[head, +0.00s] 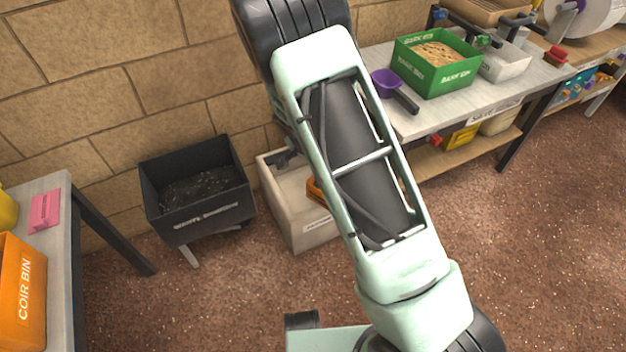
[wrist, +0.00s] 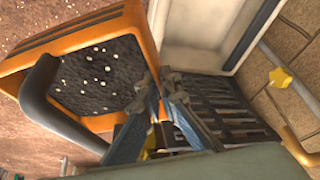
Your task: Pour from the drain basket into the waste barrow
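The orange drain basket (wrist: 88,84) holds dark soil with white specks and has a thick black handle, in the wrist view. Only a small orange part of it (head: 314,190) shows in the head view, beside my arm and over the pale trough. My gripper (wrist: 160,88) is at the basket's right side in the wrist view. Its fingertips look closed on the orange rim between them. My arm hides the gripper in the head view. The waste barrow (head: 203,222) is a black tub left of the trough, with dark material inside.
The pale trough (head: 305,236) stands beside the barrow; a black slatted grate (wrist: 225,95) lies by the gripper. A table with an orange coir bin (head: 22,290) is at left. A bench with a green bin (head: 430,75) and purple scoop (head: 386,82) is at right. Open floor lies in front.

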